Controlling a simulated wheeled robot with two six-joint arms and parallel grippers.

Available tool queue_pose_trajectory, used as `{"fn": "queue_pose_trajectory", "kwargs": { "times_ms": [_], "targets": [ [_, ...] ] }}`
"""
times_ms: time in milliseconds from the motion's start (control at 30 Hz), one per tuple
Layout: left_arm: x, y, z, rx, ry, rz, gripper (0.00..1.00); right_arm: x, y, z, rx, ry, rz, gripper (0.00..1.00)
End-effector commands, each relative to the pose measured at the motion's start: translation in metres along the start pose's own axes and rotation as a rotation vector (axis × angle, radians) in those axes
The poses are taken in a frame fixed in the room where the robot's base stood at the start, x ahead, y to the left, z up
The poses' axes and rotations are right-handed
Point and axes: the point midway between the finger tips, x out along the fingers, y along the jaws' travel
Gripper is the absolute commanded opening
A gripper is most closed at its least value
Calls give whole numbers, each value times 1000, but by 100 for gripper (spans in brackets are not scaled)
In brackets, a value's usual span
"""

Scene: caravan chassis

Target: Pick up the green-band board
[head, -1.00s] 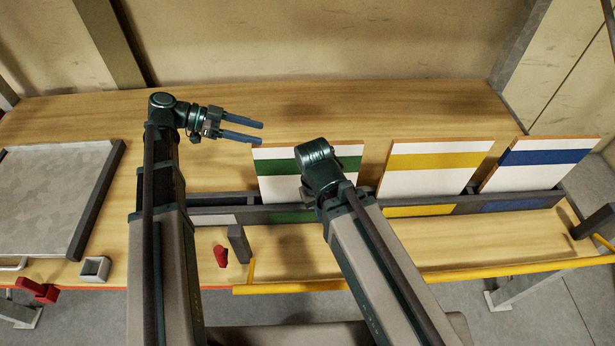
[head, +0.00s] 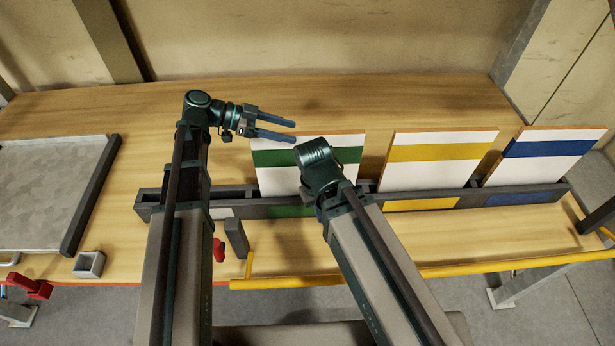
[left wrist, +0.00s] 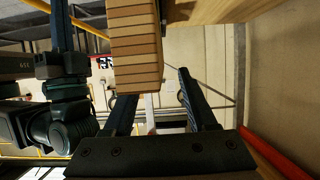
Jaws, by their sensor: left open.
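The green-band board (head: 272,182) is white with a green band across its upper part. It stands leaning in the grey rack (head: 400,204), behind a green label. My right arm's wrist covers part of its right half. My left gripper (head: 294,131) is open and empty, its fingers pointing right, at the board's top edge in the head view; I cannot tell whether they touch it. In the left wrist view both fingers (left wrist: 158,95) are spread, with a narrow pale strip between them that I cannot identify for sure.
A yellow-band board (head: 428,178) and a blue-band board (head: 535,172) stand farther right in the rack. A grey tray (head: 45,200) lies at left, near a small square cup (head: 89,265). A yellow rail (head: 430,272) runs along the front. The bench behind the boards is clear.

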Motion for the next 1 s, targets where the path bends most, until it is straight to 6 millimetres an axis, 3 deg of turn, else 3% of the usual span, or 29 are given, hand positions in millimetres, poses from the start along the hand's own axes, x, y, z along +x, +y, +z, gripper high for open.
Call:
{"fn": "queue_pose_trajectory", "kwargs": {
  "times_ms": [300, 533, 867, 1000],
  "targets": [
    [43, 5, 2, 0, 0, 2, 57, 18, -2, -1, 1, 0, 0, 0],
    [44, 4, 0, 0, 0, 0, 57, 17, -2, -1, 1, 0, 0, 0],
    [44, 4, 0, 0, 0, 0, 0, 17, -2, -1, 1, 0, 0, 0],
    [44, 4, 0, 0, 0, 0, 0, 17, -2, -1, 1, 0, 0, 0]
  ]
}}
